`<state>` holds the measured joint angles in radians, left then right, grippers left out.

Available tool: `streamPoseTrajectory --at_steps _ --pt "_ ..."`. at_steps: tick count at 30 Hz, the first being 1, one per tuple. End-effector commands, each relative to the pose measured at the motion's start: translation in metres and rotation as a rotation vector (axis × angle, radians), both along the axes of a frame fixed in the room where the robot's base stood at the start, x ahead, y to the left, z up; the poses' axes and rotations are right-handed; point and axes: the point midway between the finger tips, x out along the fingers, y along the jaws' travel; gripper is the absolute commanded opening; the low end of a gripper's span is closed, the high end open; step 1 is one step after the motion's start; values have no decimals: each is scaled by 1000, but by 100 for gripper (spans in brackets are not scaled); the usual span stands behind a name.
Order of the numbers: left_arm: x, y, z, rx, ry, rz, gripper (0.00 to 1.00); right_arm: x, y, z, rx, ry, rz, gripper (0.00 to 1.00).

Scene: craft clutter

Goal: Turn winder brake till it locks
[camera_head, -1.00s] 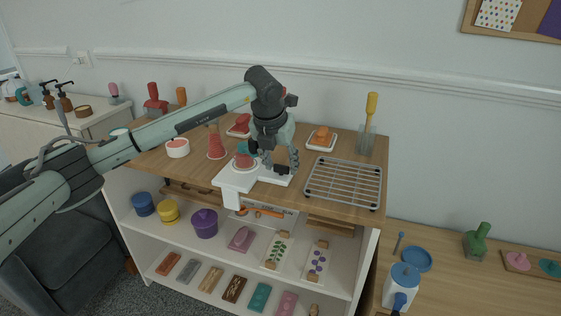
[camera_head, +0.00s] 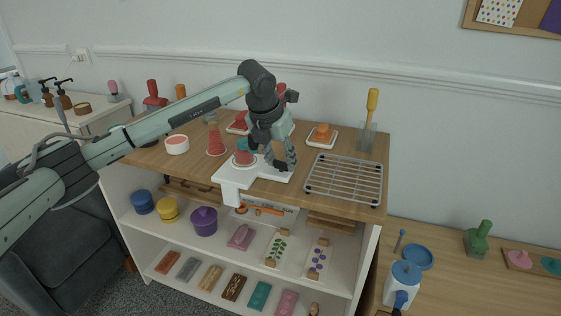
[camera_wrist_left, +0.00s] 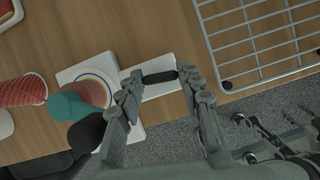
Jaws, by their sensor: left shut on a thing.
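The yarn winder has a white base (camera_head: 232,178) on the wooden top, with a red-and-teal spool part (camera_head: 244,157) at its left end. The white base also shows in the wrist view (camera_wrist_left: 131,90). A dark bar-shaped brake (camera_wrist_left: 160,77) sits over the right part of the base. My left gripper (camera_head: 282,165) reaches down over that end of the winder. In the wrist view my left gripper (camera_wrist_left: 158,80) is shut on the brake, one finger at each end of the bar. My right gripper is in neither view.
A metal wire rack (camera_head: 345,180) lies just right of the winder. A red cone (camera_head: 215,140) and a pink-topped white tub (camera_head: 177,145) stand to the left. A white dish with orange pieces (camera_head: 322,136) and a glass with a yellow-handled tool (camera_head: 367,137) are behind.

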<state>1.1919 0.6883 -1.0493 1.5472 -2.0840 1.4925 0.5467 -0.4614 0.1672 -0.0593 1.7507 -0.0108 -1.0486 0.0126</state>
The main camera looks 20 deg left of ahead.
Motion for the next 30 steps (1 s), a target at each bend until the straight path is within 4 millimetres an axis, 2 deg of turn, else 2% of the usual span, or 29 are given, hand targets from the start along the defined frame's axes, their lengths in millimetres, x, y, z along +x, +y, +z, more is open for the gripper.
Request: streamPoseTrajectory --at_steps 6,12,20,30 --pt "1 2 -1 -2 -2 -181 7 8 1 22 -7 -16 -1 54" --pt "1 3 -1 -2 0 -371 7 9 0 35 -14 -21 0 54" --pt "2 4 1 -4 0 -617 7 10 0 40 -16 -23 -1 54" --pt "4 4 2 -4 0 -940 7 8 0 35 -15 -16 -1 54"
